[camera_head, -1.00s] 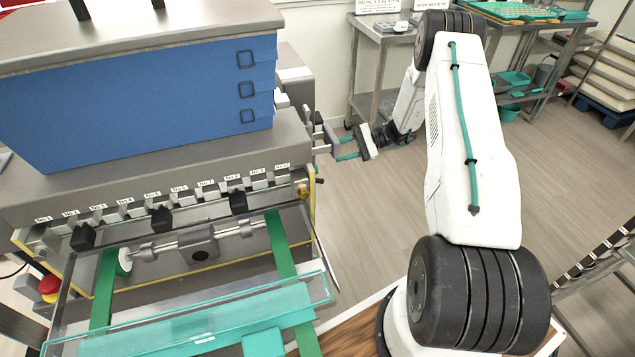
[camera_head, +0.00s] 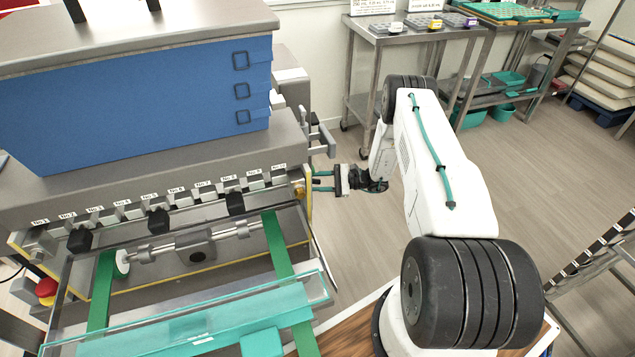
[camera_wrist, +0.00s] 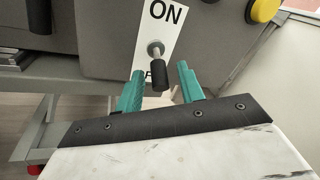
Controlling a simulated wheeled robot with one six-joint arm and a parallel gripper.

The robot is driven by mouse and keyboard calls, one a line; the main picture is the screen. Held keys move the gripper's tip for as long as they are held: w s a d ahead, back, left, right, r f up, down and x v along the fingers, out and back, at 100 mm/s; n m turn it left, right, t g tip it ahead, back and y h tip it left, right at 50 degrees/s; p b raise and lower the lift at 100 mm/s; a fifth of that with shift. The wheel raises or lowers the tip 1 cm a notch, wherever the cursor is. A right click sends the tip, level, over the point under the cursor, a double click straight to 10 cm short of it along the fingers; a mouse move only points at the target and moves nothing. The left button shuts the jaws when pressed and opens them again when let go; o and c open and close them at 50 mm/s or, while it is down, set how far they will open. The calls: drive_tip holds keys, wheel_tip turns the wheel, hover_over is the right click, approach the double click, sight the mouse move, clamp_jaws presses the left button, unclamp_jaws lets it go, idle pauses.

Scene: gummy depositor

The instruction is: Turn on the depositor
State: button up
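The depositor (camera_head: 160,170) is the large grey machine with a blue hopper on the left of the head view. In the wrist view its side panel (camera_wrist: 98,50) carries a white plate (camera_wrist: 172,28) reading "ON" at the top, with lower lettering mostly covered. A metal switch lever with a black tip (camera_wrist: 157,70) sticks out from the plate and points down. My gripper (camera_head: 318,181) is beside the machine's right end. In the wrist view the teal fingers of my gripper (camera_wrist: 160,75) are apart, one on each side of the lever tip, with gaps showing.
A yellow-ringed knob (camera_wrist: 262,10) sits right of the switch plate. A red button (camera_head: 46,288) is at the machine's front left. A steel table (camera_head: 385,40) stands behind. Open floor (camera_head: 360,240) lies right of the machine.

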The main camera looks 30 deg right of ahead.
drive_tip(key=shift+w+a, duration=0.1)
drive_tip(key=shift+a, duration=0.2)
clamp_jaws()
drive_tip(key=shift+r, duration=0.1)
drive_tip(key=r+g+h, duration=0.1)
drive_tip(key=h, duration=0.1)
drive_tip(key=n+h, duration=0.1)
drive_tip(key=shift+d+r+g+h, duration=0.2)
drive_tip(key=shift+r+g+h, duration=0.15)
drive_tip(key=shift+g+h, duration=0.05)
drive_tip(key=shift+a+r+n+g+h, duration=0.1)
drive_tip(key=shift+r+n+g+h, duration=0.25)
drive_tip(key=shift+h, duration=1)
drive_tip(key=shift+a+r+n+g+h, duration=0.15)
drive_tip(key=shift+r+g+h, duration=0.4)
drive_tip(key=shift+h, duration=0.8)
unclamp_jaws()
drive_tip(key=shift+r, duration=0.1)
